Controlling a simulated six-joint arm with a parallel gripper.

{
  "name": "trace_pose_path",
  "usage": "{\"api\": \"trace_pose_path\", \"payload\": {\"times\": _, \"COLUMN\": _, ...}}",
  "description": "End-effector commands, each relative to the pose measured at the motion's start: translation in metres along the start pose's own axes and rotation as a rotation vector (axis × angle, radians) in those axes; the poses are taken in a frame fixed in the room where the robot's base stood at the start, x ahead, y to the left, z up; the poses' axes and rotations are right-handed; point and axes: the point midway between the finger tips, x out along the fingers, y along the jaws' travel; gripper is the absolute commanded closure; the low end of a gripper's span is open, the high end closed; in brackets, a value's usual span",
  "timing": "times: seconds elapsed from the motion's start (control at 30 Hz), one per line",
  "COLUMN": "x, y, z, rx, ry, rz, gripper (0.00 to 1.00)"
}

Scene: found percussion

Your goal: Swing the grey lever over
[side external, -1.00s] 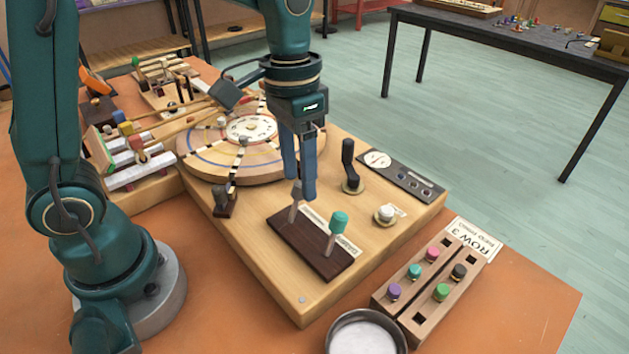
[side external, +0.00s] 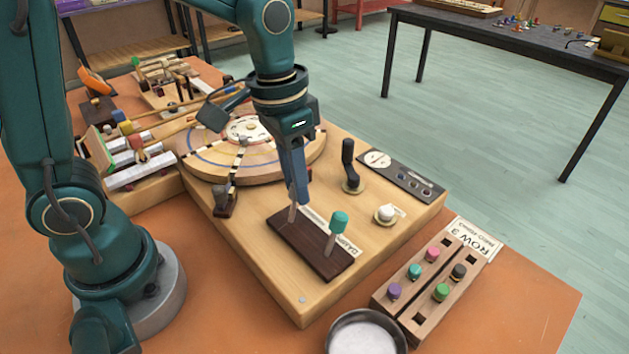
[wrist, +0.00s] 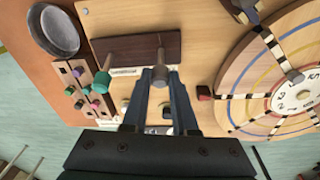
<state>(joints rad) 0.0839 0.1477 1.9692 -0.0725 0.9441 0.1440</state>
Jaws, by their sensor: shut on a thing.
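The grey lever (side external: 292,213) stands on a dark brown block (side external: 325,266) on the wooden board. Its knob is hidden by my gripper (side external: 299,196) in the side view, and only the pale stem shows. In the wrist view my gripper (wrist: 160,73) has its two fingers on either side of the grey lever's knob (wrist: 161,80), shut on it. A teal-capped lever (side external: 339,222) stands on the same block, nearer the front right, clear of the fingers. It also shows in the wrist view (wrist: 102,82).
A round wooden turntable (side external: 265,172) lies behind the block. A black crank (side external: 349,165) and a white knob (side external: 386,213) stand to the right. A peg rack (side external: 430,285) and a metal bowl (side external: 365,330) are at the front right.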

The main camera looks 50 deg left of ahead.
Motion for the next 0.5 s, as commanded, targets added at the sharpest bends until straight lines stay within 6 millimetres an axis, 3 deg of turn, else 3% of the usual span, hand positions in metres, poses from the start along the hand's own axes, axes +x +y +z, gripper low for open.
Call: {"api": "trace_pose_path", "payload": {"times": 0.5, "x": -0.003, "y": 0.004, "z": 0.023, "rx": 0.023, "ry": 0.305, "rz": -0.059, "gripper": 1.00}}
